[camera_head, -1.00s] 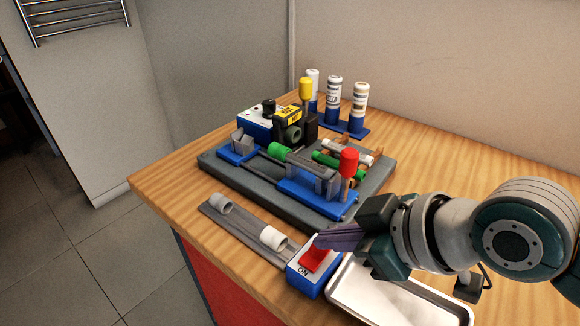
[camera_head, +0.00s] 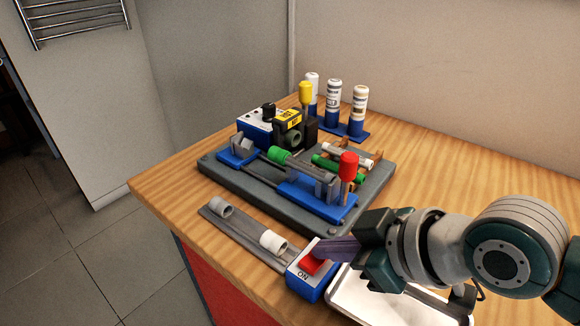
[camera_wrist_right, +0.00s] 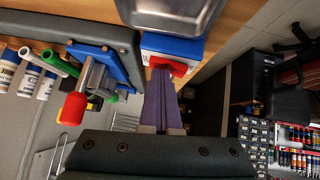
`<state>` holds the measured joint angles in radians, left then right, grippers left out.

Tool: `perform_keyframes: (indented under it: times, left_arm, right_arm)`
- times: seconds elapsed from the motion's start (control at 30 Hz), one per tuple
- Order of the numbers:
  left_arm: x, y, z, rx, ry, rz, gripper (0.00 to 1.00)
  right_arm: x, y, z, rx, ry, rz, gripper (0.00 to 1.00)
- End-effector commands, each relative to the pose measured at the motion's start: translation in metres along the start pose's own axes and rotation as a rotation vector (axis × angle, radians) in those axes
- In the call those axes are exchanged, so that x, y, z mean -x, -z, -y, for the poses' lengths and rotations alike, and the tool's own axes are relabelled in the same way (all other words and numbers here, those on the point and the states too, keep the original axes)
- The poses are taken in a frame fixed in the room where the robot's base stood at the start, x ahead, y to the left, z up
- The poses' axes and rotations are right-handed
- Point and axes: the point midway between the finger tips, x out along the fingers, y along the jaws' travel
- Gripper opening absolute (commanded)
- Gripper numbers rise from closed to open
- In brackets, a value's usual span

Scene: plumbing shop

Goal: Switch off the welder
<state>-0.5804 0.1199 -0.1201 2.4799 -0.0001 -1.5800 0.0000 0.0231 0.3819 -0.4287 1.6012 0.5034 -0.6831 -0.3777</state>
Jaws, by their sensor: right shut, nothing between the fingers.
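The welder (camera_head: 285,165) stands on the wooden bench, a dark base plate with blue carriages, a yellow-knobbed lever and a red-knobbed lever (camera_head: 348,165). In front of it is a blue and white switch box (camera_head: 308,284) with a red rocker and the word ON on its near side. My right gripper (camera_head: 322,252) is shut and empty, its purple fingertips at the red rocker and covering part of it. In the right wrist view the fingertips (camera_wrist_right: 161,72) meet the red rocker (camera_wrist_right: 172,66); whether they press it I cannot tell. My left gripper is not in view.
A metal tray (camera_head: 375,312) lies right of the switch box, below my right arm. A grey strip (camera_head: 245,236) with two short pipe fittings lies to its left. Several white bottles (camera_head: 334,100) stand in a blue holder behind the welder. The bench's left corner is clear.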

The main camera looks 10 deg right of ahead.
Motion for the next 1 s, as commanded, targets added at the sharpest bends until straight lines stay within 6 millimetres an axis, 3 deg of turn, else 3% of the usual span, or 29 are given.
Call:
perform_keyframes:
  times: [0.2, 0.63, 0.87, 1.0]
  left_arm:
    - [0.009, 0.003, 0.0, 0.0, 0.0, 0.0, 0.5]
    - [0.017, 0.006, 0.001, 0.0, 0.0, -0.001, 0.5]
    - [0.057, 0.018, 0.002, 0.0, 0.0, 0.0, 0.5]
    - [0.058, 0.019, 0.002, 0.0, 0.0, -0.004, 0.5]
  right_arm:
    - [0.003, 0.004, 0.01, -0.001, 0.003, 0.0, 0.0]
    - [0.008, 0.011, 0.01, -0.002, 0.005, -0.005, 0.0]
    - [0.035, 0.04, 0.001, -0.002, -0.005, 0.0, 0.0]
    - [0.061, 0.033, -0.004, 0.003, -0.007, 0.003, 0.0]
